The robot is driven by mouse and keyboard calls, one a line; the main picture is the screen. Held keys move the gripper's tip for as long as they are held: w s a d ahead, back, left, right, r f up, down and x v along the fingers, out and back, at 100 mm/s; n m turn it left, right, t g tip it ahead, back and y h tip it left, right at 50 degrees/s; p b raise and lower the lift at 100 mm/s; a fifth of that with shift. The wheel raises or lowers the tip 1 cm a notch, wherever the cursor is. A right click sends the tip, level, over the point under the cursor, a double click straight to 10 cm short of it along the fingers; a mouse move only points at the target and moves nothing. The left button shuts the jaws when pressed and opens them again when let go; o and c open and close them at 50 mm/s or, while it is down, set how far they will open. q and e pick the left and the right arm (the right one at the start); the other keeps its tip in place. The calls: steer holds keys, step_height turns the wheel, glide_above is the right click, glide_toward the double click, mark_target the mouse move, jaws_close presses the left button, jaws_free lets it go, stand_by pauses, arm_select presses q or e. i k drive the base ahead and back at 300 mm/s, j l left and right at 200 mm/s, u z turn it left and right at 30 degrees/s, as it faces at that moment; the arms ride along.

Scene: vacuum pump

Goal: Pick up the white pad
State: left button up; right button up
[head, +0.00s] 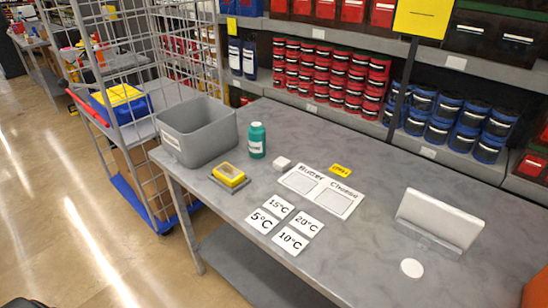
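Several white items lie on the grey table, and I cannot tell for sure which one is the white pad. A flat round white disc (411,268) lies alone near the front right. A small white block (281,162) sits behind the white board (322,191) marked "Butter" and "Cheese". A white panel (441,217) leans in a stand at the right. Neither of my grippers shows in the head view.
On the grey table (350,262) are several temperature cards (289,240), a yellow block on a grey base (229,176), a green bottle (256,140) and a grey bin (199,132). Shelves with red and blue containers (333,77) stand behind. A wire cart (130,112) stands left.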

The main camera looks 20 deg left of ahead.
mark_target(282, 163)
steer(key=i+j+z, duration=0.15)
steer(key=j+z, duration=0.15)
steer(key=j, duration=0.55)
steer(key=i+j+z, duration=0.1)
steer(key=j+z, duration=0.25)
steer(key=j, duration=0.5)
